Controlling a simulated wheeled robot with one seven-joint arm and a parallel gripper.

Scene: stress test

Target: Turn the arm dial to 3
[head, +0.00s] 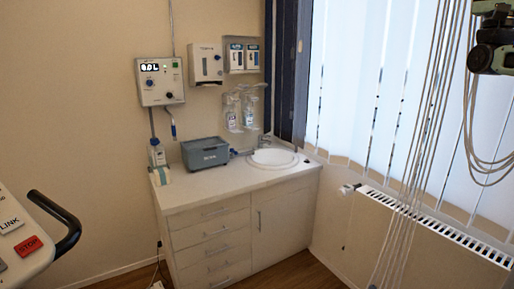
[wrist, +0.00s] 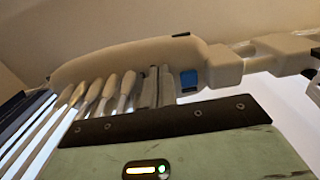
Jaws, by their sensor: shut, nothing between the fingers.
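My green gripper (head: 490,58) is at the top right of the head view, shut and empty. Its green body with a lit indicator (wrist: 146,170) fills the bottom of the wrist view; the fingertips are not clear there. Beyond it, a pale arm unit (wrist: 130,58) holds a row of handpieces (wrist: 95,92). A blue part (wrist: 188,79) sits at the holder's right end, close by but with no contact visible. I cannot tell whether it is the arm dial, and no numbers are readable on it.
Pale hoses (head: 432,130) hang at the right in front of the blinds. A radiator (head: 432,222) is under the window.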

